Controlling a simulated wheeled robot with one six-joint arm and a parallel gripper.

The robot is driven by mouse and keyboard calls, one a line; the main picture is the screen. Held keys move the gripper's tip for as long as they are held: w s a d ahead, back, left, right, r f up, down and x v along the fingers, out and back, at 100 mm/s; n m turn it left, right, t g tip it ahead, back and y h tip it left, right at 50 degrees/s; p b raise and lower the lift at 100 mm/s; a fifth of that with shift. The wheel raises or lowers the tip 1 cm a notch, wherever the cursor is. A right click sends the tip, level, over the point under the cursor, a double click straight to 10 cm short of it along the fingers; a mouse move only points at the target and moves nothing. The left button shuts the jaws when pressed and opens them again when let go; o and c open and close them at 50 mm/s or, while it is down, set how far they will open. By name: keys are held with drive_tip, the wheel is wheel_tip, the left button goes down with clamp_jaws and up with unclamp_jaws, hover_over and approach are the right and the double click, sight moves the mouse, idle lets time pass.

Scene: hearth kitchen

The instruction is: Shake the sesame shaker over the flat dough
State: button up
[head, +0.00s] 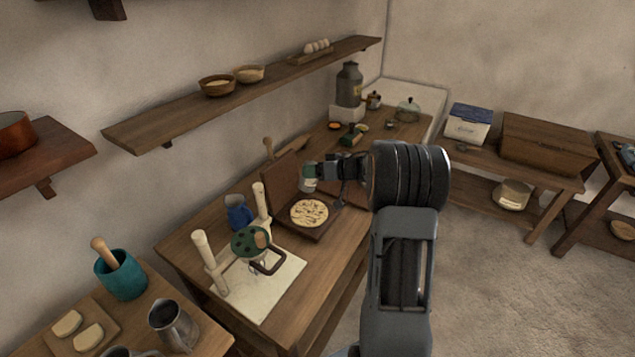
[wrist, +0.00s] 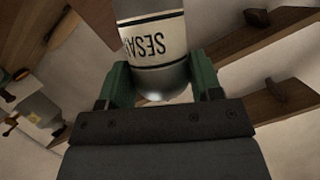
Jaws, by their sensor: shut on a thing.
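The sesame shaker (wrist: 152,45) is a rounded grey metal container with a cream label reading "SESA", the letters upside down in the wrist view. My gripper (wrist: 162,70) is shut on it, a green finger on each side. In the head view the shaker (head: 308,185) is small, at the tip of my gripper (head: 314,170). It appears just behind and above the flat dough (head: 309,213). I cannot tell which end of the shaker points down. The dough is a pale round with dark marks on a dark wooden board (head: 322,231). The dough is not visible in the wrist view.
A dark upright panel (head: 285,178) stands behind the dough. A blue jug (head: 238,212), white posts (head: 208,258) and a green-topped device (head: 250,243) stand left of it. A wall shelf (head: 170,122) runs above the bench. Bare bench lies at the front (head: 322,262).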

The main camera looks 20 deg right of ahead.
drive_tip(key=n+b, duration=0.1)
drive_tip(key=b, duration=0.3)
drive_tip(key=n+h+b, duration=0.1)
drive_tip(key=b, duration=0.2)
drive_tip(key=shift+s+a+t+b, duration=0.2)
drive_tip(key=shift+a+t+b, duration=0.1)
drive_tip(key=shift+t+b, duration=0.1)
drive_tip(key=n+h+b, duration=0.1)
drive_tip(key=b, duration=0.2)
drive_tip(key=shift+a+r, duration=0.1)
drive_tip(key=shift+r, duration=0.25)
drive_tip(key=shift+r, duration=0.15)
